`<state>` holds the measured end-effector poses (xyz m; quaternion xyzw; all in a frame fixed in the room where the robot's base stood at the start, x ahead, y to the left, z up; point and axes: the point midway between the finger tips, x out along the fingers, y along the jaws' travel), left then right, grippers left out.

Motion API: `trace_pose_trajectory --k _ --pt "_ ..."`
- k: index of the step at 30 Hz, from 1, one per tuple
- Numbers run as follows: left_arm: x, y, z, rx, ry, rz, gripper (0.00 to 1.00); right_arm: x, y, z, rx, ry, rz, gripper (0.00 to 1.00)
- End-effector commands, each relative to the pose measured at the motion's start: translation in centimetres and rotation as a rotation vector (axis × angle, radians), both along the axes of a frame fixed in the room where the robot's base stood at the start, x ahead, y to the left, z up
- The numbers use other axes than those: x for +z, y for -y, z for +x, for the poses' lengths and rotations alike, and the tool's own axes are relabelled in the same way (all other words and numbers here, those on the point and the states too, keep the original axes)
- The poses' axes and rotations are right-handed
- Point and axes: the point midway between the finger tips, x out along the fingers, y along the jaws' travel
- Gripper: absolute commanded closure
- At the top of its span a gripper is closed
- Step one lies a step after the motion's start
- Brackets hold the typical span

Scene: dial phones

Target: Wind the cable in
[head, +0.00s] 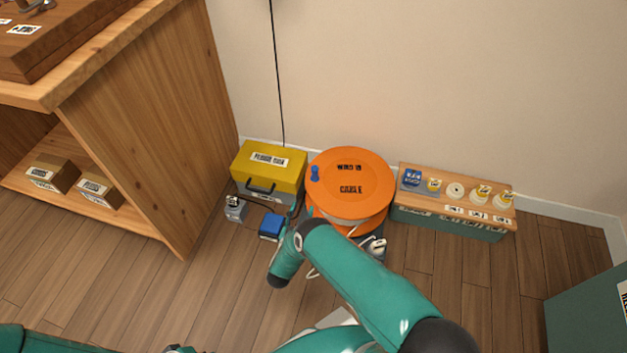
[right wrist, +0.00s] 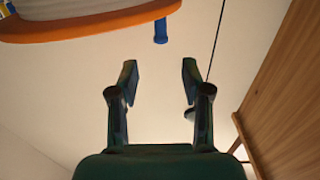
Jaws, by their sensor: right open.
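The orange cable reel (head: 372,180), lettered "WIND IN" and "CABLE", stands against the wall. Its blue crank handle (head: 315,173) sticks up at the left of its top. White cable hangs loosely beside the reel's base, ending near a white plug (head: 376,248). My right gripper (head: 297,207) is at the reel's left side, partly hidden by my arm. In the right wrist view my right gripper (right wrist: 160,85) is open and empty. The blue handle (right wrist: 160,30) shows beyond the fingertips, apart from them, with the reel's orange rim (right wrist: 95,25). My left gripper is not in view.
A yellow-lidded toolbox (head: 268,163) stands close left of the reel, with a blue box (head: 271,226) in front. A wooden-topped case (head: 425,202) with small items stands right. A wooden shelf unit (head: 140,120) is left. A black cord (head: 276,80) hangs down the wall.

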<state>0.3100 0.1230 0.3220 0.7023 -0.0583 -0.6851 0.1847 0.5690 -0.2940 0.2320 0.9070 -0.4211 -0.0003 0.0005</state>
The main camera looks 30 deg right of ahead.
Motion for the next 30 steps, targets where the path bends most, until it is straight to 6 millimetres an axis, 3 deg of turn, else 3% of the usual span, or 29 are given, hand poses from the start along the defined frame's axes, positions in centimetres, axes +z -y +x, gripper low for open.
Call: trace_pose_trajectory --k 8,21,30 --pt "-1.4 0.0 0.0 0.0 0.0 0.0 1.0 -0.2 3.1 2.5 -0.004 0.005 -0.001 0.52" --pt "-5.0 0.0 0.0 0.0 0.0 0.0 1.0 -0.2 10.1 8.5 -0.001 0.004 0.0 0.52" --pt "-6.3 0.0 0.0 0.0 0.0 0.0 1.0 0.0 12.4 10.5 0.001 0.001 -0.001 0.52"
